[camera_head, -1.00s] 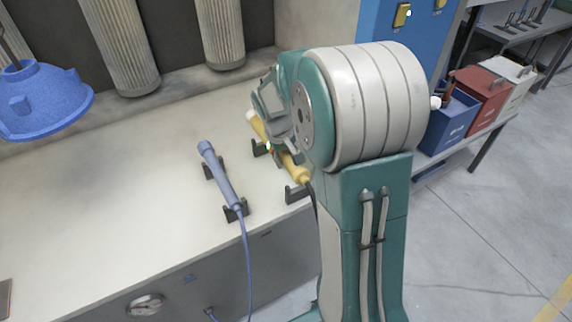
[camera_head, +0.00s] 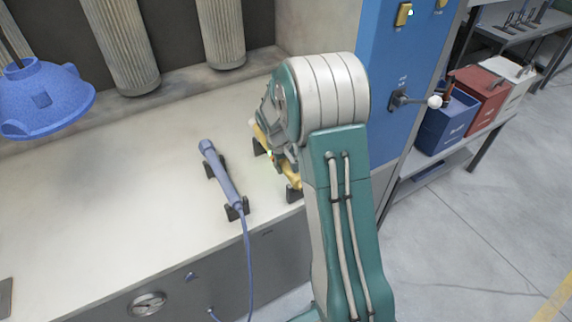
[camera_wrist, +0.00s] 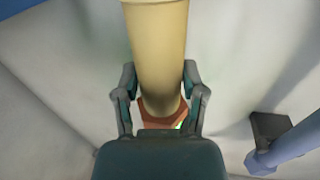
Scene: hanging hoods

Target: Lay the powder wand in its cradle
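A yellow wand (camera_head: 292,177), which I take as the powder wand, lies along a dark two-part cradle (camera_head: 293,194) on the bench. Most of it is hidden by my arm, so I cannot tell whether it rests fully in the cradle. My gripper (camera_wrist: 159,72) has one finger against each side of the yellow wand (camera_wrist: 158,45) in the wrist view and appears shut on it. An orange-red collar shows below the wand there. In the head view my gripper (camera_head: 272,140) is mostly hidden behind my own wrist.
A blue wand (camera_head: 222,175) lies in its own cradle (camera_head: 237,211) just left, its cable hanging over the bench front. A blue hood (camera_head: 45,98) hangs at the left. A blue cabinet with a lever (camera_head: 415,101) stands at the right. The bench's left part is clear.

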